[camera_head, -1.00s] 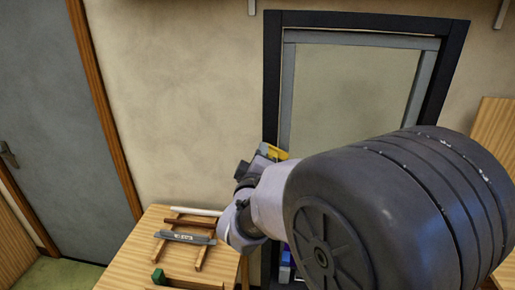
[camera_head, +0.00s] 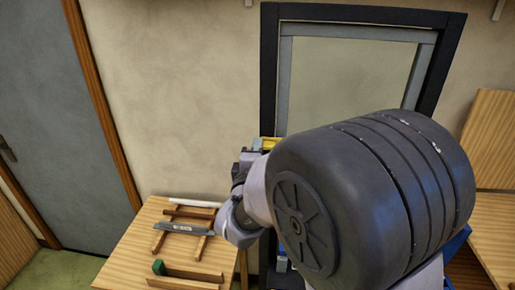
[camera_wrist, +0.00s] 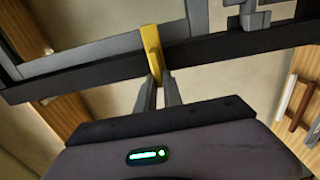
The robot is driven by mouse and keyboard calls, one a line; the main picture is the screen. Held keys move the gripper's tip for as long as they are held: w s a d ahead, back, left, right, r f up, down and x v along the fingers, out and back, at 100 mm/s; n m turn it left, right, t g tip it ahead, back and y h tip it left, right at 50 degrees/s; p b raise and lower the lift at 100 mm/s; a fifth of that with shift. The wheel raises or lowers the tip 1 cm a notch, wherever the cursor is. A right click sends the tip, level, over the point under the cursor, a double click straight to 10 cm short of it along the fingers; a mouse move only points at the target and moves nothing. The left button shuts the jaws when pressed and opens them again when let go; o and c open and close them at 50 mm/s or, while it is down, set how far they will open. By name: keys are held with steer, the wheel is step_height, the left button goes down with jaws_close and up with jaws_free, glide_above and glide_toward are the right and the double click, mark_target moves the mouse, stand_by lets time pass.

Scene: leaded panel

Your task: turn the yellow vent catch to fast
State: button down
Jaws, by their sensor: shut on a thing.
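The yellow vent catch (camera_head: 268,144) is on the left side of the dark-framed window in the head view, partly hidden by my gripper. There it looks roughly level. In the wrist view the catch (camera_wrist: 152,48) lies crosswise over the grey inner sash (camera_wrist: 100,55) and the dark outer frame (camera_wrist: 215,50). My gripper (camera_wrist: 160,84) is shut on the near end of the catch, with a finger on each side. In the head view my gripper (camera_head: 250,158) is at the window's left edge, and my arm hides the window's lower part.
A wooden table (camera_head: 130,255) stands at the lower left with a small wooden rack (camera_head: 178,243), a grey bar (camera_head: 182,228) and a green-ended piece (camera_head: 159,267). A grey door (camera_head: 55,140) is at far left. A wooden board (camera_head: 493,140) leans at right.

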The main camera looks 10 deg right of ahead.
steer(key=c, duration=1.5)
jaws_free()
steer(key=shift+s, duration=0.1)
steer(key=b+v, duration=0.6)
steer(key=v, duration=1.1)
